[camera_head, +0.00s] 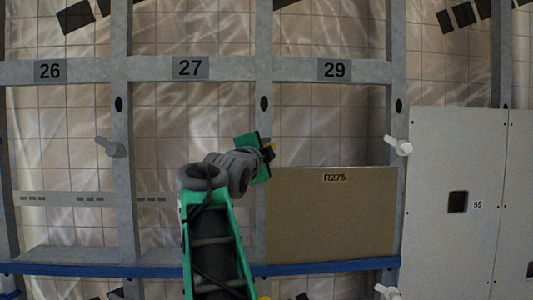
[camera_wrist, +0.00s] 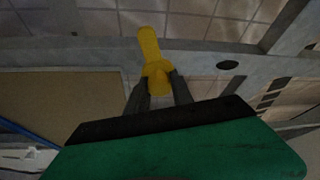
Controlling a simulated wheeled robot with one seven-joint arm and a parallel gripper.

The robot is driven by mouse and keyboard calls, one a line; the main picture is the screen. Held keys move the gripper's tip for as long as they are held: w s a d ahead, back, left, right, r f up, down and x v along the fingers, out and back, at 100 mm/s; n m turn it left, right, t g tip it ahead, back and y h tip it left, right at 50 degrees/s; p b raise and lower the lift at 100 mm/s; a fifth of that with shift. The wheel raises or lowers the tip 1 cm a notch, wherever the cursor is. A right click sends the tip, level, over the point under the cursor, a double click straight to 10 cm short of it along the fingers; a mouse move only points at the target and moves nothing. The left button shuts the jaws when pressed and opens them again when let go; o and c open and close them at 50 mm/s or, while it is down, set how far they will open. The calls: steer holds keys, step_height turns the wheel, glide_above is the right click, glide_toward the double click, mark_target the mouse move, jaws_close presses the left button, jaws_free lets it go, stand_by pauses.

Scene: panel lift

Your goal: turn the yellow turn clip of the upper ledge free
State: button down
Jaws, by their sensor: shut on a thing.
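The yellow turn clip (camera_wrist: 149,45) shows in the wrist view as a handle with a rounder base, set on a grey metal beam. My gripper (camera_wrist: 159,82) has its two dark fingers closed on the base of the clip, one on each side. In the head view my gripper (camera_head: 266,149) is at the upright between bays 27 and 29, just above the upper left corner of the tan panel marked R275 (camera_head: 331,215). Only a little of the yellow clip (camera_head: 270,146) shows there. The fingers hide part of its base.
The grey frame (camera_head: 225,69) carries labels 26, 27 and 29. White pegs (camera_head: 398,146) stick out from the uprights. A blue strip (camera_head: 75,269) runs along the lower ledge. White panels (camera_head: 455,150) stand at the right. Bay 27 holds no large panel.

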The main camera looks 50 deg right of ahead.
steer(key=m, duration=0.2)
steer(key=m+y, duration=0.1)
steer(key=m, duration=0.1)
steer(key=shift+g+y, duration=0.3)
steer(key=shift+g, duration=0.1)
steer(key=m+y+p, duration=0.1)
steer(key=m, duration=0.3)
steer(key=shift+f+y, duration=0.15)
steer(key=shift+y, duration=0.25)
steer(key=shift+m, duration=0.3)
steer(key=c, duration=1.1)
jaws_free()
steer(key=v, duration=0.7)
steer(key=shift+s+a, duration=0.1)
steer(key=shift+a, duration=0.25)
